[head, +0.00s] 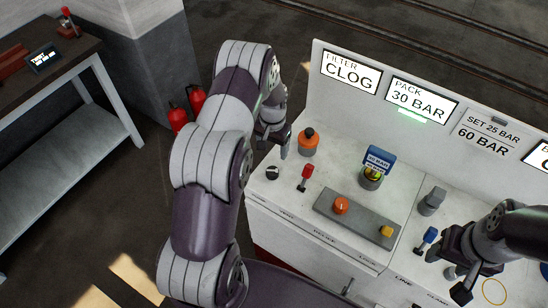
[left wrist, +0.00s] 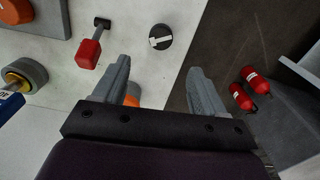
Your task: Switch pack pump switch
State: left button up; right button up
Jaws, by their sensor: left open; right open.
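A small black rotary switch with a white bar (head: 272,172) sits at the left front corner of the white console top; it also shows in the left wrist view (left wrist: 160,37). A red-handled lever (head: 306,174) stands to its right, also in the left wrist view (left wrist: 89,52). I cannot read which control is labelled pack pump. My left gripper (head: 284,150) is open and empty above the console's left edge; in the left wrist view its fingers (left wrist: 160,75) are apart, short of the black switch. My right gripper (head: 453,275) is open and empty at the console's front right.
An orange knob (head: 308,142), a blue-tagged gauge (head: 376,164), a grey button plate (head: 357,220) and a blue lever (head: 427,238) stand on the console. A panel behind reads PACK 30 BAR (head: 421,100). Red extinguishers (head: 188,108) and a workbench (head: 70,115) are at left.

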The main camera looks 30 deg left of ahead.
aim_at(272, 171)
pick_arm(q)
jog(key=f, duration=0.1)
jog(key=s+f, duration=0.1)
jog(key=f+p, duration=0.1)
jog(key=shift+s+d, duration=0.1)
jog(key=shift+s, duration=0.25)
jog(key=f, duration=0.2)
jog(key=w+f+p, duration=0.1)
jog(key=f, duration=0.5)
jog(key=shift+w+a+p, duration=0.25)
jog(key=shift+p, duration=0.05)
jog(key=shift+s+d+f, duration=0.1)
jog(key=shift+s+f, duration=0.1)
jog(key=shift+s, duration=0.1)
jog(key=shift+w+f, duration=0.1)
jog(key=shift+w, duration=0.05)
jog(key=shift+c, duration=1.2)
jog(key=c, duration=0.8)
pick_arm(e)
jog(key=r, duration=0.3)
jog(key=shift+s+a, duration=0.15)
jog(key=shift+s, duration=0.15)
